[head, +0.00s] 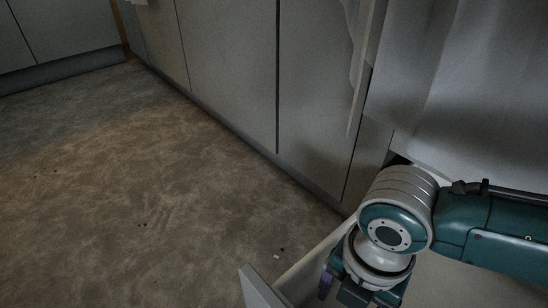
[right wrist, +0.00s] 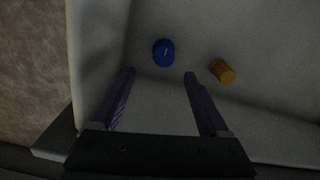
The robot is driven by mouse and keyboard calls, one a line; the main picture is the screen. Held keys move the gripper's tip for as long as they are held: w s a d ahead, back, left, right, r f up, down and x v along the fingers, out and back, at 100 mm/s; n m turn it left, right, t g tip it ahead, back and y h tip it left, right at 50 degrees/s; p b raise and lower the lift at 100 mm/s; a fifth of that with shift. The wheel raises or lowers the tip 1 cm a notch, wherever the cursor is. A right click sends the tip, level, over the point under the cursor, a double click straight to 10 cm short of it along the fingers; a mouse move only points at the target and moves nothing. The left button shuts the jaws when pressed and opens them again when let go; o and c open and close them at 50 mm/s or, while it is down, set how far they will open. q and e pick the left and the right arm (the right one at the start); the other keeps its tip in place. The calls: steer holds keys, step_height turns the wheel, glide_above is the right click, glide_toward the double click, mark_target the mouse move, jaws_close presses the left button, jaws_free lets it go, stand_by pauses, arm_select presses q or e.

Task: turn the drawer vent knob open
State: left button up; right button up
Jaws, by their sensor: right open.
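In the right wrist view a blue round knob (right wrist: 164,53) with a light mark on its face sits inside the pale drawer (right wrist: 97,60). It lies a little beyond the tips of my right gripper (right wrist: 160,72), nearly between them in the picture. The gripper is open and empty, its two purple fingers apart. In the head view my right gripper (head: 345,290) is partly cut off at the bottom edge, over the open drawer (head: 262,290). The knob is hidden in the head view. My left gripper is not in view.
An orange-brown cylinder (right wrist: 222,71) lies in the drawer to the right of the knob. The drawer wall is close on the left side. Grey cabinet fronts (head: 230,65) line the back, and the brown floor (head: 130,190) at left is open apart from small specks.

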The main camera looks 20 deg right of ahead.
steer(key=shift+w+d+f, duration=0.15)
steer(key=shift+w+f, duration=0.1)
steer(key=shift+f, duration=0.3)
steer(key=shift+s+f, duration=0.1)
steer(key=shift+f, duration=0.05)
steer(key=f+b, duration=0.1)
steer(key=s+f+b, duration=0.1)
steer(key=f+b, duration=0.1)
steer(key=shift+s+f, duration=0.1)
steer(key=shift+f, duration=0.15)
steer(key=f+b, duration=0.1)
steer(key=f, duration=0.1)
steer(key=f+b, duration=0.1)
steer(key=b, duration=0.1)
steer(key=f+b, duration=0.2)
steer(key=shift+w+f, duration=0.25)
steer(key=shift+f, duration=0.05)
steer(key=shift+s+f+b, duration=0.1)
steer(key=shift+f+b, duration=0.1)
steer(key=shift+b, duration=0.15)
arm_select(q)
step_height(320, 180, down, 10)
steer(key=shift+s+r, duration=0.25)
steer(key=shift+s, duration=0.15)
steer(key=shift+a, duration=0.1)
